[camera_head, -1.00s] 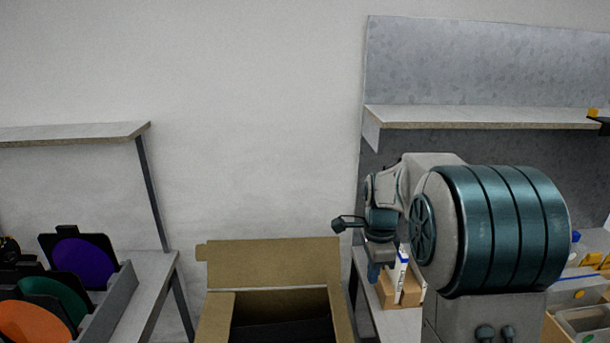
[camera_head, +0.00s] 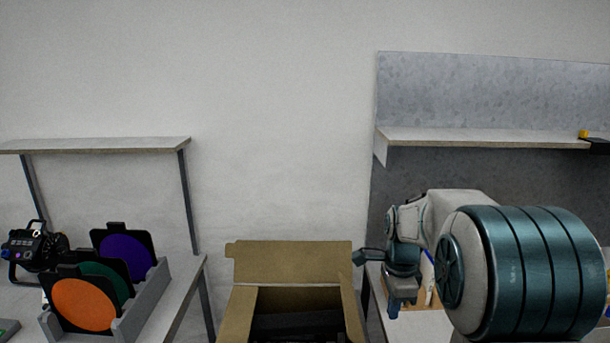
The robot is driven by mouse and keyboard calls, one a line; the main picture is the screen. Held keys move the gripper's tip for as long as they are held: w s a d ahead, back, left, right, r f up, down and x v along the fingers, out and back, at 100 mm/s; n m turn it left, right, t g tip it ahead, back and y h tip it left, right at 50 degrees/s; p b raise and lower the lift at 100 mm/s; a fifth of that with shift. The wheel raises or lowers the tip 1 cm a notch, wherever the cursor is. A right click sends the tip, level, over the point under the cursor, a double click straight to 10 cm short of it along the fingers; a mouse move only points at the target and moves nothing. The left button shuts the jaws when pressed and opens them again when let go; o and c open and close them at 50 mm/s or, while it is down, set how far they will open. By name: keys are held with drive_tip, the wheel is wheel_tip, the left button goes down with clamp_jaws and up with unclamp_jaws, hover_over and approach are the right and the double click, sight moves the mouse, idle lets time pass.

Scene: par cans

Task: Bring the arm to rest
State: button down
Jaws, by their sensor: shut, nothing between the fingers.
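My arm is folded in at the right of the head view, with its large teal-banded link close to the camera. My gripper (camera_head: 394,310) hangs downward below the wrist, small in the view, shut and empty. It is to the right of the open cardboard box (camera_head: 291,262) and in front of the right-hand bench. The large link hides much of that bench.
On the left bench, a grey rack (camera_head: 145,305) holds orange (camera_head: 84,305), green and purple discs in black frames, beside a black lamp (camera_head: 34,248). Shelves stand at left (camera_head: 100,146) and right (camera_head: 480,137). Bare wall shows between them.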

drive_tip(key=s+a+r+n+t, duration=0.1)
drive_tip(key=s+a+r+n, duration=0.1)
drive_tip(key=s+n, duration=0.7)
drive_tip(key=s+a+r+n+t, duration=0.2)
drive_tip(key=s+n, duration=0.7)
drive_tip(key=s, duration=0.4)
drive_tip(key=shift+s+a+r, duration=0.15)
drive_tip(key=shift+s+r, duration=0.1)
